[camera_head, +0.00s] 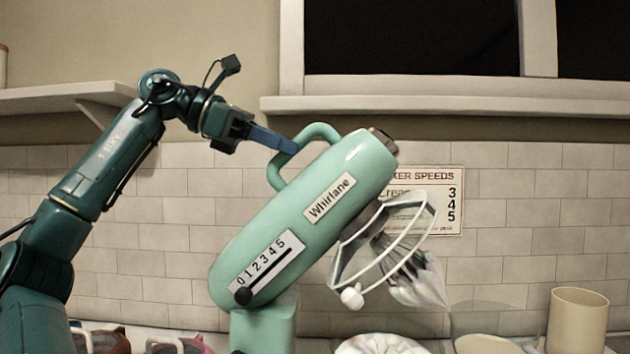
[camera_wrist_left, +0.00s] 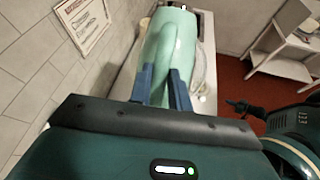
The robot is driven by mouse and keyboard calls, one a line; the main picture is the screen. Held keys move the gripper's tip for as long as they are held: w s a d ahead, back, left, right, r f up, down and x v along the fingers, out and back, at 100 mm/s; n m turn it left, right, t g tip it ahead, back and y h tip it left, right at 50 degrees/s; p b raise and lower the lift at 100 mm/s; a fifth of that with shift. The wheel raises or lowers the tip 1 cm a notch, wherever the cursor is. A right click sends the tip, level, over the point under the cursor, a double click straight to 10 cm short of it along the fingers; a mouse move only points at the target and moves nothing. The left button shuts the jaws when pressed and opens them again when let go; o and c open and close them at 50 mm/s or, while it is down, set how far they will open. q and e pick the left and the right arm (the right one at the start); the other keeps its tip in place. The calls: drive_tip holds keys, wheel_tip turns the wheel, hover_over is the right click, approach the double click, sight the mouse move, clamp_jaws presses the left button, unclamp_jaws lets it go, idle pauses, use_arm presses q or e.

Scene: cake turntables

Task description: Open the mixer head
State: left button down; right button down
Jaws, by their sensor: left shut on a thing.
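The mint-green mixer head (camera_head: 300,225), labelled "Whirlane", is tilted steeply up, its front end high and to the right. Its base (camera_head: 264,325) shows below at the bottom edge. A loop handle (camera_head: 318,129) stands on top of the head. My left gripper (camera_head: 285,145) is shut on this handle, coming from the upper left. In the left wrist view its two blue fingers (camera_wrist_left: 160,88) sit either side of the green handle. A whisk (camera_head: 415,275) hangs under the raised front, with a white guard (camera_head: 385,262) around it. My right gripper does not show.
A speeds sign (camera_head: 450,205) is on the tiled wall behind. A wall shelf (camera_head: 60,97) is at the left and a window sill (camera_head: 450,105) above. A beige cup (camera_head: 577,320) stands at the lower right.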

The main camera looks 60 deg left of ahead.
use_arm(q)
drive_tip(key=shift+t+h, duration=0.4)
drive_tip(key=shift+t, duration=0.4)
drive_tip(key=s+a+b, duration=0.2)
drive_tip(key=s, duration=0.1)
drive_tip(key=shift+s+a+r, duration=0.1)
drive_tip(key=shift+a, duration=0.15)
drive_tip(key=c, duration=1.3)
unclamp_jaws()
drive_tip(key=p+v, duration=0.1)
drive_tip(key=v, duration=1.2)
drive_tip(key=shift+p, duration=0.3)
